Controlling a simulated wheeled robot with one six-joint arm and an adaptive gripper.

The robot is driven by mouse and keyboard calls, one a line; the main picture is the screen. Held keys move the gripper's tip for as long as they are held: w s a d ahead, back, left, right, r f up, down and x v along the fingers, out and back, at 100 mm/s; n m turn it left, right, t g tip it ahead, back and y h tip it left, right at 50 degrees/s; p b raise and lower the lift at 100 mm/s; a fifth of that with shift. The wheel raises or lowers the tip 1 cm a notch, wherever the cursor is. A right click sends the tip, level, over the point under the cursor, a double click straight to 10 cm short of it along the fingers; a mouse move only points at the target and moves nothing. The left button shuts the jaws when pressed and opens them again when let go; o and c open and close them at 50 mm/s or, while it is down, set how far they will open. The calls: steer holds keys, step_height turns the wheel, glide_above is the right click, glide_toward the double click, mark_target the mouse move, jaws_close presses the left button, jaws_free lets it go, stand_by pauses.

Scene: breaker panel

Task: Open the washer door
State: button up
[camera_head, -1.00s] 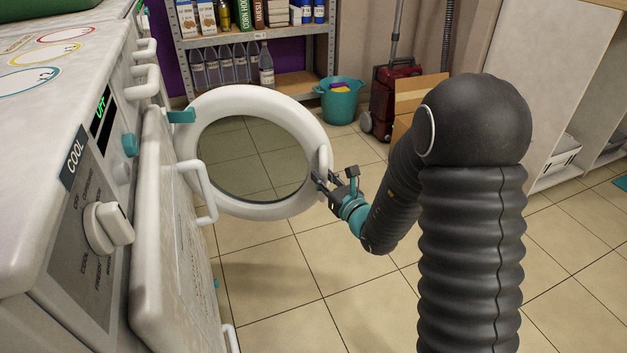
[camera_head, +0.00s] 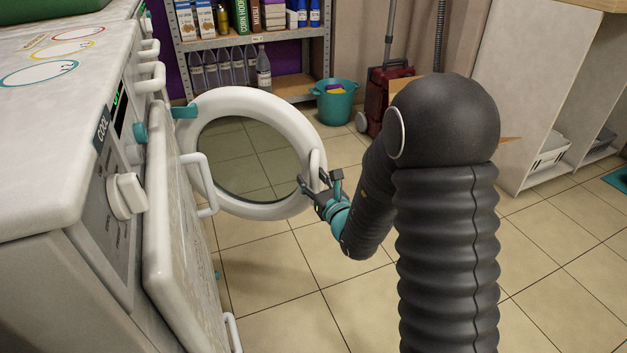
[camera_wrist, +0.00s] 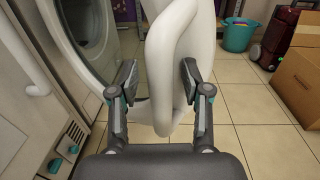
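The washer door (camera_head: 205,190) is a round white ring with dark glass. It stands swung well out from the white machine front, on a teal hinge (camera_head: 184,112). Its white loop handle (camera_head: 317,168) is on the edge far from the hinge. My gripper (camera_head: 313,187) is at this handle. In the wrist view the handle (camera_wrist: 163,75) and door edge lie between my gripper's (camera_wrist: 160,82) two spread fingers. A gap shows beside the left finger; contact at the right one is unclear. The washer's round opening (camera_wrist: 88,30) shows at upper left.
A nearer machine with a dial (camera_head: 125,195) and its own open door panel (camera_head: 180,245) stands at left. A shelf (camera_head: 300,85), teal bucket (camera_head: 336,103) and red vacuum (camera_head: 388,90) are behind. A cardboard box (camera_wrist: 298,75) is at right. Tiled floor is clear below the door.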

steer(key=shift+d, duration=0.2)
steer(key=v, duration=0.7)
steer(key=shift+s, duration=0.15)
steer(key=shift+d, duration=0.1)
steer(key=shift+f, duration=0.15)
